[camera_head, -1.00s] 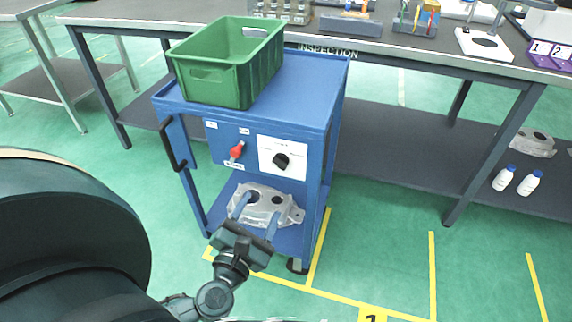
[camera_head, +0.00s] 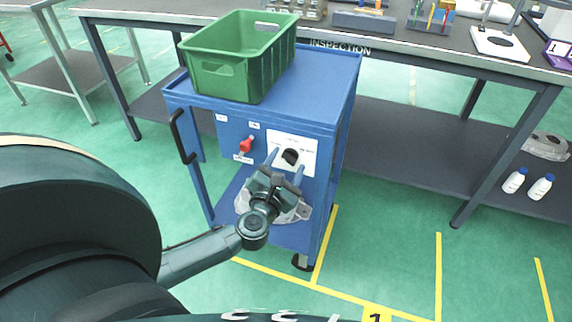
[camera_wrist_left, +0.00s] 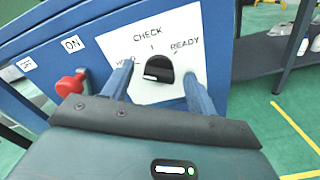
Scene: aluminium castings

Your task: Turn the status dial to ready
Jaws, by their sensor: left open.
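The status dial is a black knob (camera_head: 291,157) on a white plate (camera_head: 308,142) on the front of the blue cart (camera_head: 318,92). In the left wrist view the knob (camera_wrist_left: 158,68) sits below the word CHECK, with READY at its right and a partly hidden label at its left. I cannot tell surely which label it points to. My left gripper (camera_head: 286,163) is open in front of the dial. In the wrist view its two blue fingers (camera_wrist_left: 159,74) stand either side of the knob, apart from it. My right gripper is not in view.
A red switch (camera_head: 246,145) with ON and OFF labels is left of the dial. A green crate (camera_head: 225,80) stands on the cart top. A grey casting (camera_head: 300,211) lies on the lower shelf behind my gripper. The inspection bench (camera_head: 400,50) stands behind.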

